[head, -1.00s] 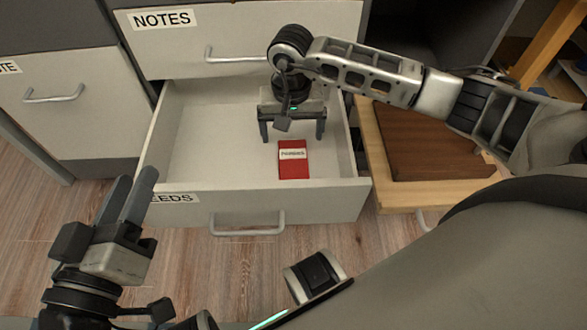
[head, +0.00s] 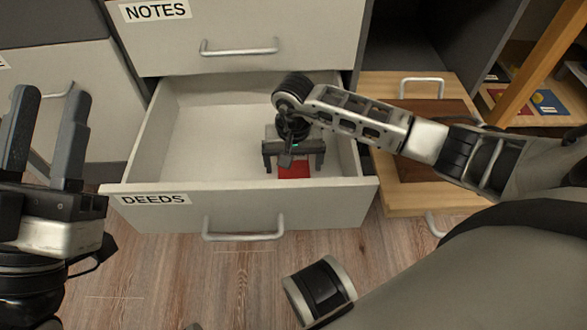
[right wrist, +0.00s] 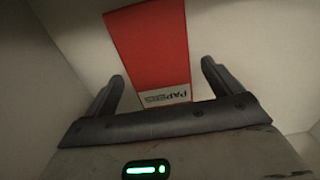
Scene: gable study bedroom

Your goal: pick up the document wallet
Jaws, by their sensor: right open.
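The document wallet (head: 294,171) is red with a white label reading "PAPERS". It lies inside the open drawer marked DEEDS (head: 240,205), near the drawer's front right part. My right gripper (head: 294,168) is open and reaches down into the drawer over the wallet, hiding most of it in the head view. In the right wrist view the wallet (right wrist: 150,45) lies ahead, with its labelled end between the two open fingers (right wrist: 165,85); neither finger visibly touches it. My left gripper (head: 42,130) is at the far left, fingers pointing up, apart and empty.
The closed NOTES drawer (head: 235,38) is directly above the open one. A wooden drawer or tray (head: 400,203) with a brown panel stands to the right. Shelves with books (head: 540,103) are at the far right. The rest of the open drawer is clear.

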